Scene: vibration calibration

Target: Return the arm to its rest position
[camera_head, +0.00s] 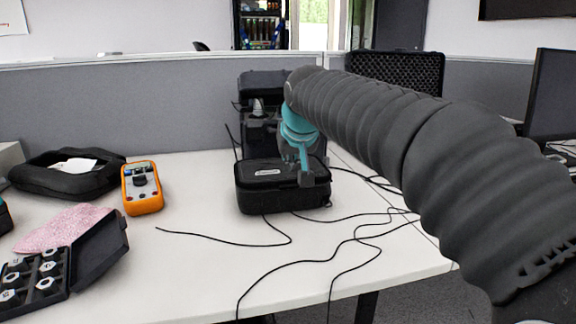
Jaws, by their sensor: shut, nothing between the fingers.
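My arm, in a ribbed dark sleeve, reaches in from the right of the head view to the middle of the table. My gripper (305,178) is at its end, below a teal wrist part, and points down. It is shut with nothing seen in it. It appears in front of or just above a black box-shaped device (262,197) on the white table (190,255). I cannot tell whether it touches the device. The gripper and wrist hide part of the device and of the open black case (262,82) behind it.
An orange multimeter (142,188) stands left of the device. A black pouch (66,174), pink cloth (62,229) and open case of weights (40,278) lie further left. Black cables (290,262) cross the front. A grey partition (130,110) closes the back; a monitor (555,95) stands right.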

